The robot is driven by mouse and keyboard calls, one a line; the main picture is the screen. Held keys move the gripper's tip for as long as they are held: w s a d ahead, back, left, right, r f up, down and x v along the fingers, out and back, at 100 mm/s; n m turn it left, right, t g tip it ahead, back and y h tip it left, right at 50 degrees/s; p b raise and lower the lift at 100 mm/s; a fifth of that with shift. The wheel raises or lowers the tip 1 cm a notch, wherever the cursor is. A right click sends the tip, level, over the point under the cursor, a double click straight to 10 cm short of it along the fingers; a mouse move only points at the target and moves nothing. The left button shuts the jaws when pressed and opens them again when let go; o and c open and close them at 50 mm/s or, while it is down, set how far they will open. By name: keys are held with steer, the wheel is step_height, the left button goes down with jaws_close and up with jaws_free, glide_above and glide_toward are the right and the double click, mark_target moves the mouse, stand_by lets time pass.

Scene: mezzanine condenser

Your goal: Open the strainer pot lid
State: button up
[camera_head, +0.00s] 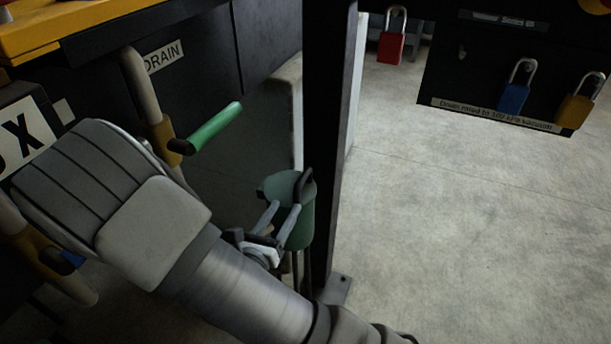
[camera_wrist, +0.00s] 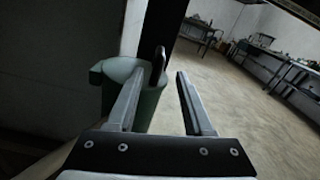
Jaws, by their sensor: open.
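The green strainer pot (camera_head: 300,232) stands beside a dark post, and its lid (camera_head: 282,184) lies flat across the top, looking shut. A black upright handle (camera_head: 306,186) sits at the lid's right edge. In the wrist view the pot (camera_wrist: 148,112), lid (camera_wrist: 120,68) and handle (camera_wrist: 159,64) also show. My gripper (camera_head: 286,208) is open and empty in front of the pot. In the wrist view the handle appears between the fingertips (camera_wrist: 161,75) and a little beyond them, nearer the left finger. I cannot tell if a finger touches the pot, whose lower part is partly hidden.
The dark post (camera_head: 328,130) rises close behind the pot. A green lever (camera_head: 214,128) sticks out below the DRAIN label (camera_head: 164,56). Red (camera_head: 391,47), blue (camera_head: 514,96) and yellow (camera_head: 577,110) padlocks are at upper right. The floor (camera_head: 470,220) at right is clear.

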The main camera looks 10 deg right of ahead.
mark_target(309, 170)
steer(key=b+x, duration=0.2)
steer(key=x, duration=1.1)
steer(key=shift+w+d+b, duration=0.15)
steer(key=shift+b, duration=0.15)
steer(key=c, duration=0.8)
jaws_close()
